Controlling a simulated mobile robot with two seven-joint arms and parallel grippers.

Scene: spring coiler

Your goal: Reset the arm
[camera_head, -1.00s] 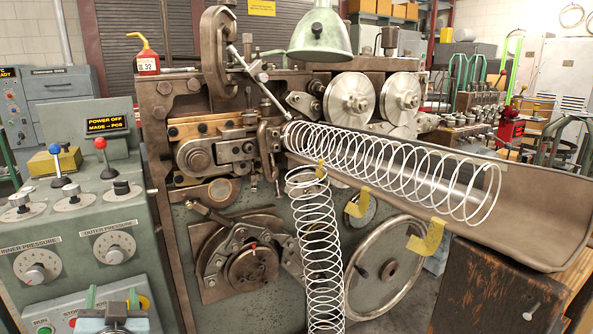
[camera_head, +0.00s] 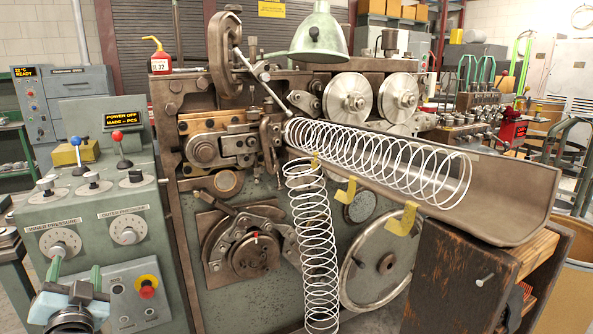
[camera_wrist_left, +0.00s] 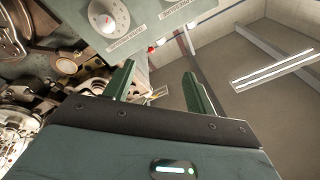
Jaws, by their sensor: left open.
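My left gripper (camera_head: 76,274) is low at the left in the head view, in front of the lower control panel of the green console (camera_head: 97,243). Its two green fingers point up and stand apart, with nothing between them. In the left wrist view the open fingers (camera_wrist_left: 158,80) also show, empty. My right gripper is in neither view. The coiling machine (camera_head: 235,150) stands right of the console. A long wire spring (camera_head: 385,160) lies in its metal trough (camera_head: 505,190), and a second spring (camera_head: 313,245) hangs down its front.
The console carries a blue-knobbed lever (camera_head: 77,150), a red-knobbed lever (camera_head: 120,150), dials and a red button (camera_head: 147,289) on a yellow base, right of my gripper. A dark wooden stand (camera_head: 455,280) is under the trough.

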